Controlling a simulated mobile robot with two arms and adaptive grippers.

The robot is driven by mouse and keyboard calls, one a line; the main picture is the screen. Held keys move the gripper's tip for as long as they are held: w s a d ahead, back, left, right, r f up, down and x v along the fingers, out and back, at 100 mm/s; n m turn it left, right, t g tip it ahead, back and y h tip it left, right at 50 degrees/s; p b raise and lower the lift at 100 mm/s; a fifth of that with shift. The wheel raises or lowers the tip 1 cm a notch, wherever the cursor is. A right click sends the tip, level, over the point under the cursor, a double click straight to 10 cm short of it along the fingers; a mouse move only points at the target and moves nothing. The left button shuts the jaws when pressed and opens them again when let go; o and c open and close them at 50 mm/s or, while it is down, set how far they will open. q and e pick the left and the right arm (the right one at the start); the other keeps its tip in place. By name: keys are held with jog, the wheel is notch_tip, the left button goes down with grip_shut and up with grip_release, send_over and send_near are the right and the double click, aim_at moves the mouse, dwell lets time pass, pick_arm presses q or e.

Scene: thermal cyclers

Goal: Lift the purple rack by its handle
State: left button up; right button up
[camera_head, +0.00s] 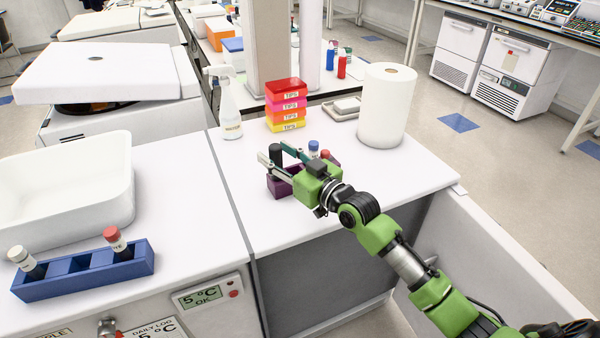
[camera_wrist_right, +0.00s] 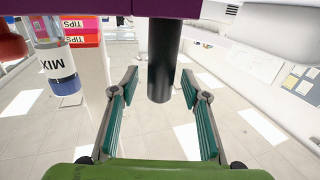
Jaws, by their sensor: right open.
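The purple rack (camera_head: 281,188) stands on the white bench, partly hidden behind my right gripper (camera_head: 275,153). Its upright black handle (camera_head: 276,160) shows between the two fingers. The wrist view is upside down: the purple rack (camera_wrist_right: 230,9) is along the top edge and the black handle (camera_wrist_right: 163,55) hangs from it. There my right gripper (camera_wrist_right: 160,78) is open, one finger on each side of the handle, with visible gaps. A blue-capped tube (camera_head: 314,148) and a red-capped tube (camera_head: 325,155) stand at the rack's right. My left gripper is not in view.
Stacked tip boxes (camera_head: 286,105), a spray bottle (camera_head: 228,110) and a paper roll (camera_head: 386,105) stand behind the rack. A blue rack (camera_head: 85,272) with two tubes and a white basin (camera_head: 120,190) are at left. The bench right of the rack is clear.

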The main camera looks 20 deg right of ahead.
jog(key=shift+w+a, duration=0.15)
jog(key=shift+w, duration=0.3)
grip_shut()
jog(key=shift+r, duration=0.15)
